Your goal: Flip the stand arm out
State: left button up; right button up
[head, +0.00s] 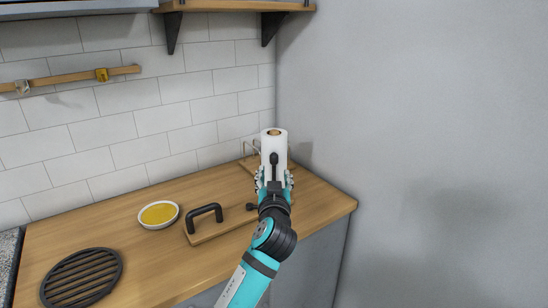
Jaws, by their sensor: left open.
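A white roll (280,143) with a brown core stands upright near the right end of the wooden counter. A low wooden stand (246,165) with thin upright metal loops shows beside and behind it. I cannot tell which part is the stand arm; it may be hidden behind my gripper. My left gripper (273,181) is open in front of the roll, its fingers spread to both sides of the roll's lower part. Whether it touches the roll is unclear. My right gripper is out of view.
On the counter (155,260) are a white bowl (158,215) with yellow contents, a wooden board with a black handle (205,213), and a round black trivet (81,278). A grey wall (420,150) closes the right side. A bracketed shelf (230,5) hangs above.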

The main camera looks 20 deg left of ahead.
aim_at(274, 159)
pick_arm(q)
jog(key=p+x, duration=0.1)
jog(key=x, duration=0.8)
jog(key=shift+w+a, duration=0.15)
jog(key=shift+w, duration=0.2)
grip_shut()
